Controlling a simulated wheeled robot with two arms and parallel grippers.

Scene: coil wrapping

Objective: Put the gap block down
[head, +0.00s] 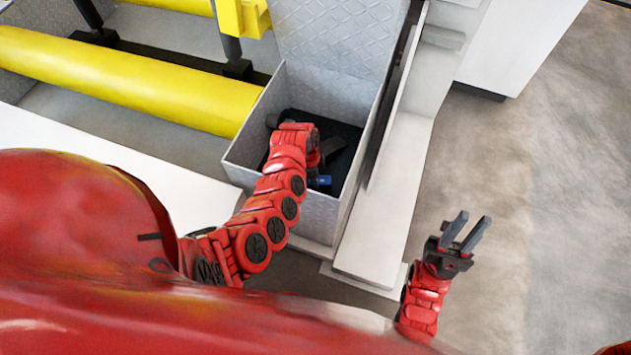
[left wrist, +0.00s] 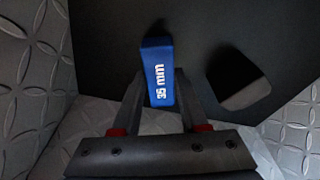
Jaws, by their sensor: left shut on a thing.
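The gap block (left wrist: 158,75) is blue with white "35 mm" lettering. In the left wrist view my left gripper (left wrist: 160,90) is shut on it, one finger on each side. In the head view my left arm reaches into a grey metal bin, and a small blue part of the gap block (head: 323,181) shows beside the arm. The left fingers are mostly hidden there by the arm. A dark floor or panel lies beyond the block; I cannot tell whether the block touches it. My right gripper (head: 465,232) is open and empty, over the floor at the right.
The bin (head: 238,160) has patterned metal walls close around my left gripper. Dark items lie inside it. In the left wrist view a black object (left wrist: 246,85) is right of the block. Yellow rollers (head: 130,83) lie left of the bin; open floor (head: 560,180) is at the right.

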